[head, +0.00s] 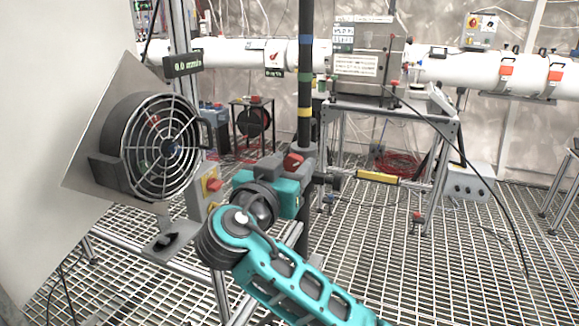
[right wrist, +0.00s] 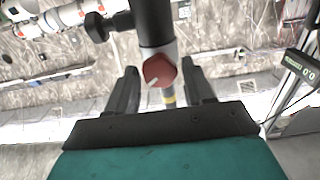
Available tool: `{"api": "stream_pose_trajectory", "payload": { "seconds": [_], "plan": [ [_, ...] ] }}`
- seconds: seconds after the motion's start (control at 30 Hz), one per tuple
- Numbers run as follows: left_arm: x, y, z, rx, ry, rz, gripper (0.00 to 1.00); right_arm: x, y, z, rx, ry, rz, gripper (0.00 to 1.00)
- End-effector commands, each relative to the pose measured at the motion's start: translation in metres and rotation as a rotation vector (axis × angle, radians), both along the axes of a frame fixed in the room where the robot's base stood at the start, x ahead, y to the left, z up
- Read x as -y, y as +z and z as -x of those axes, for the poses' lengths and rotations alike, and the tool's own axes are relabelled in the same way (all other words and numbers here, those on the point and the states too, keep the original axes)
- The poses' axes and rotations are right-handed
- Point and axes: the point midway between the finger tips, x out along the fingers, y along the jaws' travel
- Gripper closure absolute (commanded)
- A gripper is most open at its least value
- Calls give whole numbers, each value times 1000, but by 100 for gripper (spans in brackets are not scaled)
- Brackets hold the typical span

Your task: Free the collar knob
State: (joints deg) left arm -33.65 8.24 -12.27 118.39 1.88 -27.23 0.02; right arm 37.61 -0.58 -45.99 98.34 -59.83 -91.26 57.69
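A red knob (head: 293,162) sits on a collar around the dark upright post (head: 305,110). In the right wrist view the red knob (right wrist: 158,71) shows close up on the pale grey collar (right wrist: 163,52), with a light mark on its face. My right gripper (head: 286,168) is at the collar. In the right wrist view its two dark fingers (right wrist: 160,76) stand apart, one on each side of the knob, with visible gaps. Whether the fingertips reach past the knob I cannot tell. My left gripper is not in view.
A black side knob (head: 333,181) sticks out from the post near the collar. A caged fan (head: 160,147) on a frame stands at left. A steel bench (head: 395,108) stands behind. A black cable (head: 495,195) hangs at right. Grating floor is open at the lower right.

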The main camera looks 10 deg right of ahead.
Motion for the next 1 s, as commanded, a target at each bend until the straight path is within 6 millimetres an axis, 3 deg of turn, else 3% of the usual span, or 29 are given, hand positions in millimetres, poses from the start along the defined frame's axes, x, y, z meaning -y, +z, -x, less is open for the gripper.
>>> {"api": "stream_pose_trajectory", "payload": {
  "seconds": [0.43, 0.77, 1.0],
  "plan": [
    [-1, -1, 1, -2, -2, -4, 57, 0, 0, 0, -1, 0, -1, 90],
    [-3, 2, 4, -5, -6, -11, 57, 0, 0, 0, -34, -1, 43, 90],
    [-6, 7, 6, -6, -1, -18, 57, -1, 2, 0, -121, -2, 172, 90]
  ]
}}
